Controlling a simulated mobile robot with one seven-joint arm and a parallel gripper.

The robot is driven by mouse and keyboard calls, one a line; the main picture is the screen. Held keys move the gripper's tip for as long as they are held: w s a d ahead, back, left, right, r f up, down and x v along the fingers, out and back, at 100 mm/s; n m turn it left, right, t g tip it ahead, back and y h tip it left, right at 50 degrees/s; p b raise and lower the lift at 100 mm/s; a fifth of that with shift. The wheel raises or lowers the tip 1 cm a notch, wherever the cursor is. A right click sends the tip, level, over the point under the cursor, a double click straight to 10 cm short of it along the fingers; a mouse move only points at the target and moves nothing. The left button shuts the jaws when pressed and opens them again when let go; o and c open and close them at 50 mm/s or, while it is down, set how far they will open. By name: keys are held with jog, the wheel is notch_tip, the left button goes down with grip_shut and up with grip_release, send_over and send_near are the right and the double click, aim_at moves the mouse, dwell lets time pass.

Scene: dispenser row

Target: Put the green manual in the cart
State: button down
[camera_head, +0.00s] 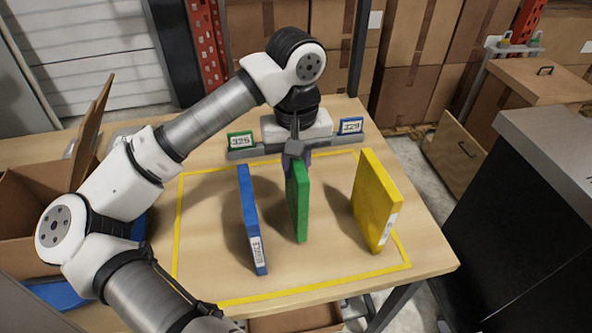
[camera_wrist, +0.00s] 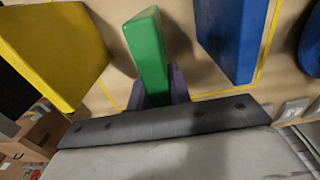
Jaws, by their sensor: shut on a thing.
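The green manual (camera_head: 299,208) stands upright in the middle of the yellow-outlined area on the table. My gripper (camera_head: 297,160) is over its far top end, with a finger on each side, shut on it. In the wrist view the green manual (camera_wrist: 148,50) runs up from between the grey-purple fingers of my gripper (camera_wrist: 160,90). I cannot tell whether its lower edge touches the table. I cannot make out a cart for certain in either view.
A blue manual (camera_head: 252,220) stands left of the green one and a yellow manual (camera_head: 375,200) right of it, both apart from it. A grey rail with number signs (camera_head: 240,141) lies behind. A cardboard box (camera_head: 30,205) is at left, a dark cabinet (camera_head: 530,190) at right.

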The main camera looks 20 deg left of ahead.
jog(key=shift+f, duration=1.55)
jog(key=c, duration=1.3)
grip_release()
